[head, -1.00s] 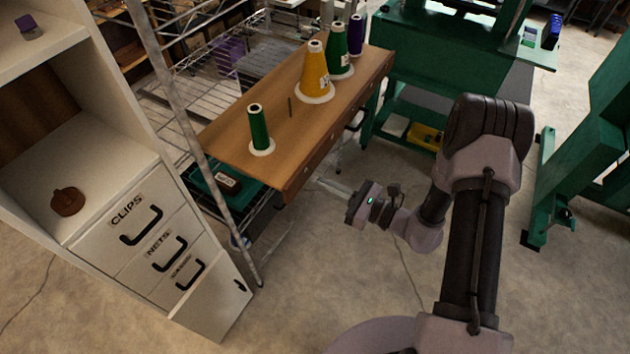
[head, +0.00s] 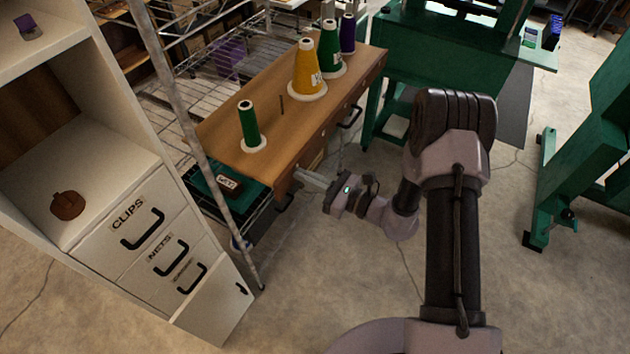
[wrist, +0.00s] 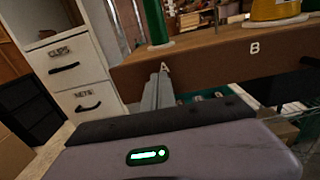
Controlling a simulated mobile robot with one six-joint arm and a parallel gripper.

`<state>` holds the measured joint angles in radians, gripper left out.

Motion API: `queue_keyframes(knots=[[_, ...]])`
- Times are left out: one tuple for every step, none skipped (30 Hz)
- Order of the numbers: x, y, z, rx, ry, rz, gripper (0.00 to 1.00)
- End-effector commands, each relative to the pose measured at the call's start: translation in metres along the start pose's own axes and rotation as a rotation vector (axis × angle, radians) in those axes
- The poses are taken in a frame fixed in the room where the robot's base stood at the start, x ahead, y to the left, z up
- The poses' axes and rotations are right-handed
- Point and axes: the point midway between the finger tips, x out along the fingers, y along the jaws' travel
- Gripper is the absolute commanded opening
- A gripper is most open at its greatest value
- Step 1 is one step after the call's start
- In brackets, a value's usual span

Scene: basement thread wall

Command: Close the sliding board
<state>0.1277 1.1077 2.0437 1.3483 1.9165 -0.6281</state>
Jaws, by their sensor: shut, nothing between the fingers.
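The sliding board (head: 285,120) is a brown wooden board standing out from the wire rack, with thread cones on top. Its front face, marked with letters, also shows in the wrist view (wrist: 215,58). My gripper (head: 298,170) is shut and empty, its fingers pointing at the near left end of that front face. In the wrist view the closed fingertips (wrist: 162,70) overlap the face beside a letter and appear to touch it. A small green cone (head: 250,128), a yellow cone (head: 307,72), a larger green cone (head: 330,48) and a purple cone (head: 348,35) stand upright on the board.
A white cabinet (head: 150,225) with labelled drawers stands at the left, beside a grey rack post (head: 190,120). A green tray (head: 215,190) lies below the board. Green machine frames (head: 440,50) stand at the right. The floor (head: 540,280) at the right front is clear.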

Motion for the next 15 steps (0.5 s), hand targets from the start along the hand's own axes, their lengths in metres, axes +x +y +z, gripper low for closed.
queue_keyframes(knots=[[0.009,0.001,-0.001,-0.001,0.0,0.004,0.0],[0.015,0.002,-0.001,-0.002,0.0,0.005,0.0],[0.024,0.002,-0.001,-0.002,-0.001,0.005,0.0],[0.031,0.002,-0.001,-0.002,-0.001,0.005,0.0],[0.038,0.002,-0.001,-0.002,-0.001,0.006,0.0],[0.049,0.002,-0.001,-0.002,-0.001,0.006,0.0],[0.056,0.002,-0.001,-0.002,-0.001,0.005,0.0],[0.064,0.002,-0.001,-0.002,-0.001,0.005,0.0],[0.075,0.002,-0.001,-0.002,-0.001,0.005,0.0],[0.082,0.002,-0.001,-0.002,-0.001,0.005,0.0],[0.09,0.002,-0.001,-0.002,-0.001,0.005,0.0],[0.099,0.002,-0.001,-0.002,-0.002,0.004,0.0],[0.107,0.002,-0.001,-0.002,-0.001,0.005,0.0],[0.113,0.002,-0.001,-0.002,-0.002,0.004,0.0],[0.122,0.002,-0.001,-0.002,-0.002,0.004,0.0]])
